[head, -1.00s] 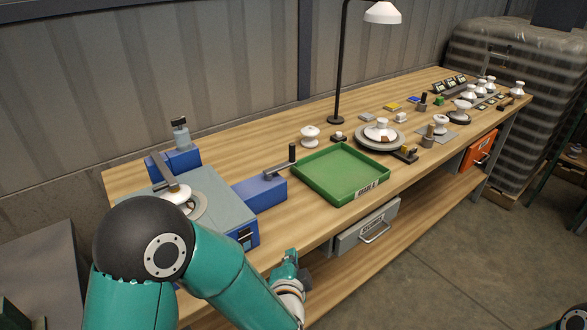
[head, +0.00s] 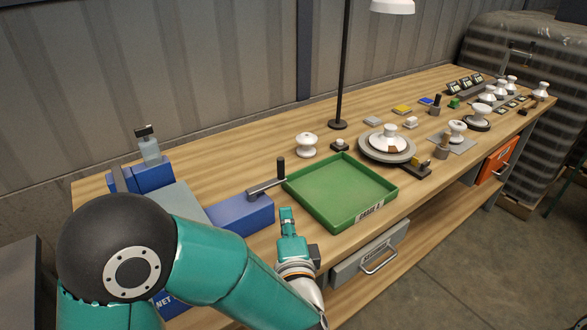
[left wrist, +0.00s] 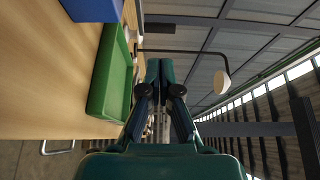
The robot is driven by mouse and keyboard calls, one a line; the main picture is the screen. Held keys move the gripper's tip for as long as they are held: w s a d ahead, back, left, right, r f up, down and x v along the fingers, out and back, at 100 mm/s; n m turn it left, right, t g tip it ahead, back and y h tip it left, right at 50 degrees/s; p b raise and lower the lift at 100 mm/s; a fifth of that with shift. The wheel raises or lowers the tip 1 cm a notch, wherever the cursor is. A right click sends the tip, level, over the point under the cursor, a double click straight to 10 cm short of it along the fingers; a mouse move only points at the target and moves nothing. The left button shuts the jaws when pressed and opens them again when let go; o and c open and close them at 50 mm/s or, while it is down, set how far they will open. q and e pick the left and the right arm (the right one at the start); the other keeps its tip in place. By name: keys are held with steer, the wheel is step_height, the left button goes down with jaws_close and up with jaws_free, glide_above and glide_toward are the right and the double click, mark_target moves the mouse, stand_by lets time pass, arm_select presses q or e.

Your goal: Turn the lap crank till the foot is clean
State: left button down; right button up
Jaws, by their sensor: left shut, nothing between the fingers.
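The lap crank (head: 267,187) is a dark arm with an upright black knob on a blue box (head: 238,216), left of the green tray. The lap (head: 180,200), with a grey top and blue body, is mostly hidden behind my left arm; the insulator foot on it cannot be seen. My left gripper (head: 286,212) is shut and empty, in front of the crank near the tray's left corner, apart from the knob. In the left wrist view its fingers (left wrist: 159,68) are together, pointing along the bench. My right gripper is not in view.
The green tray (head: 322,220) is empty. A white insulator (head: 306,145), a turntable (head: 361,152) with an insulator and a lamp (head: 342,70) stand beyond it. A grey drawer (head: 352,258) hangs below the front edge.

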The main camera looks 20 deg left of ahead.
arm_select(q)
steer(key=p, duration=0.4)
glide_toward(280, 169)
steer(key=x, duration=0.7)
steer(key=shift+w+d+f, duration=0.1)
steer(key=shift+w+y, duration=0.15)
steer(key=shift+y, duration=0.15)
